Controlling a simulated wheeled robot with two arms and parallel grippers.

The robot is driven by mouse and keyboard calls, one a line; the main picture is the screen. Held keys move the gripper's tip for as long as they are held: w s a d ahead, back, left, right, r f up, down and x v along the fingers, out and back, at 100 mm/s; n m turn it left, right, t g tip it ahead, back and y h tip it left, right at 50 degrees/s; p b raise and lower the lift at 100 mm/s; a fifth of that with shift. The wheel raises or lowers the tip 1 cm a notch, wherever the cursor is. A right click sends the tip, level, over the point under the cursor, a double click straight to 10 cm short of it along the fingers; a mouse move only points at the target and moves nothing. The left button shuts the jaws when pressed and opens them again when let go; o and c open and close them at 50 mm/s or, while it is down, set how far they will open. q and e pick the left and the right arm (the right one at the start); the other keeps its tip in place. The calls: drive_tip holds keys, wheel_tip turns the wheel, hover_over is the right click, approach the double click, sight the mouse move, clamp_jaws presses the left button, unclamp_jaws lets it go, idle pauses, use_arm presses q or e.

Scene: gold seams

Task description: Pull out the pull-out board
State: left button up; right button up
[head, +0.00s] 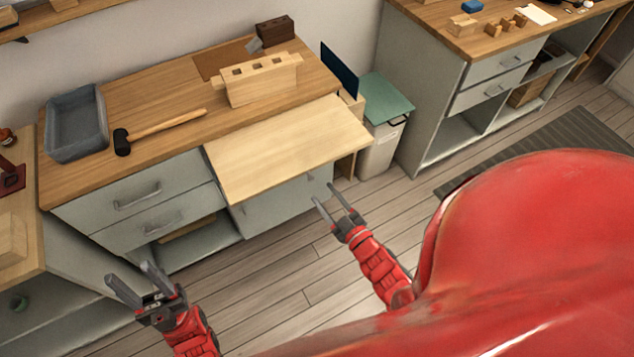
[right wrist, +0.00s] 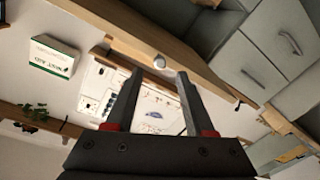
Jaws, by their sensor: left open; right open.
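The pull-out board (head: 285,145) is a pale wooden panel. It sticks out from under the worktop (head: 185,85) of the grey cabinet, above a grey front with a handle. My right gripper (head: 332,198) is open and empty, a little in front of and below the board's right part, apart from it. My left gripper (head: 138,283) is open and empty, further left, in front of the lower drawers. The right wrist view shows the right gripper's fingers (right wrist: 157,105) apart with nothing between them; the board cannot be made out there.
On the worktop are a grey tray (head: 77,124), a mallet (head: 160,131) and a slotted wooden block (head: 262,80). A bin (head: 381,148) with a green lid stands right of the cabinet. The floor (head: 290,265) in front is clear.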

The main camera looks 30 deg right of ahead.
drive_tip(key=s+d+p, duration=0.1)
drive_tip(key=s+p, duration=0.2)
drive_tip(key=s, duration=0.9)
drive_tip(key=shift+d, duration=0.2)
drive_tip(key=shift+w, duration=0.1)
